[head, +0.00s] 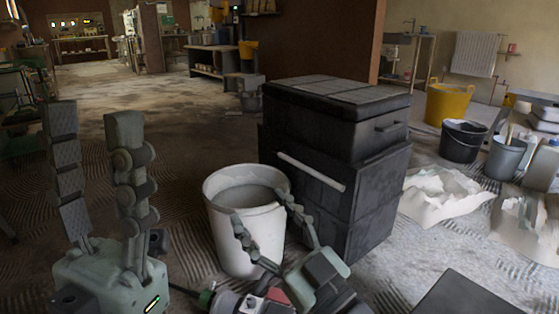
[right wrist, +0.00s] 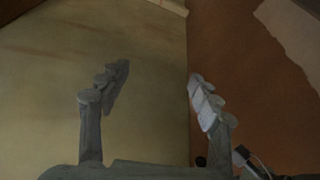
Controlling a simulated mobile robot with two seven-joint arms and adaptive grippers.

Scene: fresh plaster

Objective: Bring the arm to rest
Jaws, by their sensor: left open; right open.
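My left gripper (head: 92,150) is at the left of the head view, fingers pointing up and apart, with nothing between them. My right gripper (head: 262,208) is lower middle in the head view, in front of a white bucket (head: 246,250) as seen from the head. Its fingers are spread and empty; whether they touch the bucket cannot be told from this view.
A black tool chest (head: 335,175) stands right of the white bucket. A yellow tub (head: 448,104), a black bucket (head: 462,143) and a grey bucket (head: 506,158) stand further right, near crumpled white sheeting (head: 440,195). The floor (head: 180,120) behind my left gripper is largely clear.

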